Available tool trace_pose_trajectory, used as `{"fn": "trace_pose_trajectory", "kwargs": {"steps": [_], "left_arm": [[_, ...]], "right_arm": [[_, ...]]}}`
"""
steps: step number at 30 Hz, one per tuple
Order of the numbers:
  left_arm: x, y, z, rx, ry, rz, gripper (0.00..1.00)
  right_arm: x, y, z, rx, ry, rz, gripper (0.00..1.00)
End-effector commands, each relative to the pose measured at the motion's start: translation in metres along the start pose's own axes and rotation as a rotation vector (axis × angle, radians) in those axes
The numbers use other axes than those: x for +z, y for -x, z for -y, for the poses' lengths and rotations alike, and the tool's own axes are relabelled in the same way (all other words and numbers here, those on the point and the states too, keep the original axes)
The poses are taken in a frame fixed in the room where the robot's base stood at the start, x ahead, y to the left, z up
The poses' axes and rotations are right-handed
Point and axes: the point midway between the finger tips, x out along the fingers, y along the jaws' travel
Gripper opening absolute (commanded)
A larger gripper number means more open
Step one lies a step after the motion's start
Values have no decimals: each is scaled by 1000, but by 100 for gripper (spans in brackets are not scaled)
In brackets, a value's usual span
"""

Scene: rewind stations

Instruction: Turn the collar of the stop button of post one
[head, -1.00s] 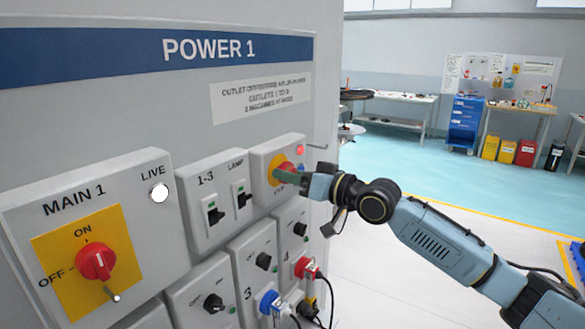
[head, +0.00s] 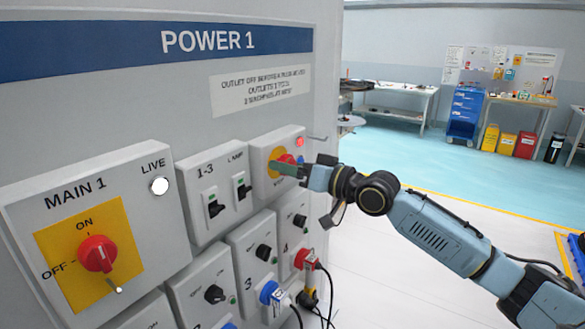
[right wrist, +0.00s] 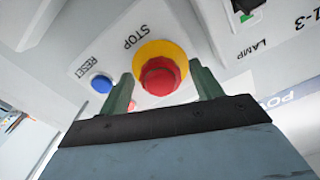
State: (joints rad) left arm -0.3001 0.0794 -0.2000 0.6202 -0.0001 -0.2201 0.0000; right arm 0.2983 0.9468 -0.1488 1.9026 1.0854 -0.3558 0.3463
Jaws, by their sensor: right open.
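The stop button is a red knob (right wrist: 160,76) on a yellow disc (right wrist: 166,52), below the word STOP in the right wrist view. In the head view a bit of the red button (head: 287,159) shows on the upper right box of the POWER 1 post (head: 330,60). My right gripper (right wrist: 161,72) is open. Its two green fingers stand on either side of the red knob, with visible gaps. In the head view the right gripper (head: 284,168) partly covers the button. My left gripper is not in view.
A blue RESET button (right wrist: 101,83) sits close beside one finger. A red lamp (head: 300,142) is lit above the button. Switch boxes, a MAIN 1 red rotary switch (head: 98,254) and plugged cables (head: 306,259) are left and below. Floor to the right is open.

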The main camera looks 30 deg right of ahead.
Motion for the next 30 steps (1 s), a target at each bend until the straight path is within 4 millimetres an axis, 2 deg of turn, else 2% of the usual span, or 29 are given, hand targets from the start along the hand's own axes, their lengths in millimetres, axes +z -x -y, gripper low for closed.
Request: {"fn": "trace_pose_trajectory", "kwargs": {"steps": [7,18,30], "left_arm": [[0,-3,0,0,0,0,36],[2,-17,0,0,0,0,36],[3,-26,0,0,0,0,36]], "right_arm": [[2,11,-2,3,1,1,65],[3,56,0,1,3,6,65],[3,91,-1,2,-2,3,65]]}}
